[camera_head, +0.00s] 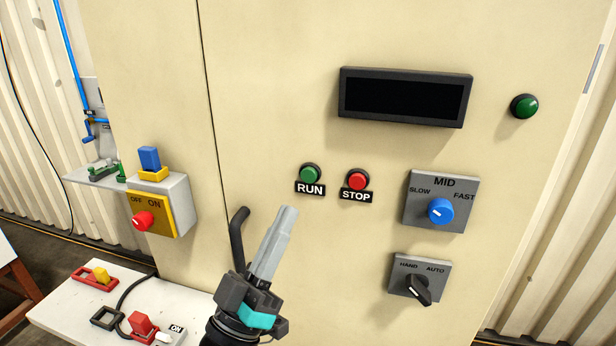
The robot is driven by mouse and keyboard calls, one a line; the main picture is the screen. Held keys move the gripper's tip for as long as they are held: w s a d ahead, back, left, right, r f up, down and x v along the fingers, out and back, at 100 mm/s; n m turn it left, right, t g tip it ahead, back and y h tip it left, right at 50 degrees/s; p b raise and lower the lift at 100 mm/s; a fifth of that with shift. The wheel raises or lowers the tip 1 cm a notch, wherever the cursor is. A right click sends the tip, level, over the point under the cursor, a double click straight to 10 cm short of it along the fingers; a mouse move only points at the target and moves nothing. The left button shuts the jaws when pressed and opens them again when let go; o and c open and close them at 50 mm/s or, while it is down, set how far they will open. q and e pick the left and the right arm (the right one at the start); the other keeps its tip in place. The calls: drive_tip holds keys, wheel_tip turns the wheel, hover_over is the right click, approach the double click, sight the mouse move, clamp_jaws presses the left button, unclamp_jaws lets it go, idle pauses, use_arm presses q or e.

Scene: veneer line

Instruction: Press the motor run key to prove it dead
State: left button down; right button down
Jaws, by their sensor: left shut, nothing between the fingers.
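The green RUN key (310,174) sits on the cream cabinet front, above its black RUN label (310,188). The red STOP key (357,180) is just to its right. My left gripper (288,211) is shut and empty, its grey fingers pointing up. In the picture its fingertips lie just below and left of the RUN label, and they do not overlap the key. The gap in depth to the panel is hard to tell. My right gripper is not in view.
A dark display (404,97), green lamp (524,106), blue speed knob (441,211) and black HAND/AUTO switch (418,289) are on the cabinet. A black handle (238,236) is beside my gripper. Left are a yellow OFF/ON switch box (163,217) and a white table (65,312) with small parts.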

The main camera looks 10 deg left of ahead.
sight(309, 175)
use_arm(q)
drive_tip(key=shift+w+d+b, duration=0.15)
drive_tip(key=shift+w+b, duration=1)
drive_tip(key=shift+w, duration=2.85)
drive_tip(key=shift+w, duration=0.1)
drive_tip(key=shift+w, duration=0.3)
drive_tip(key=shift+w, duration=0.4)
drive_tip(key=shift+s, duration=0.85)
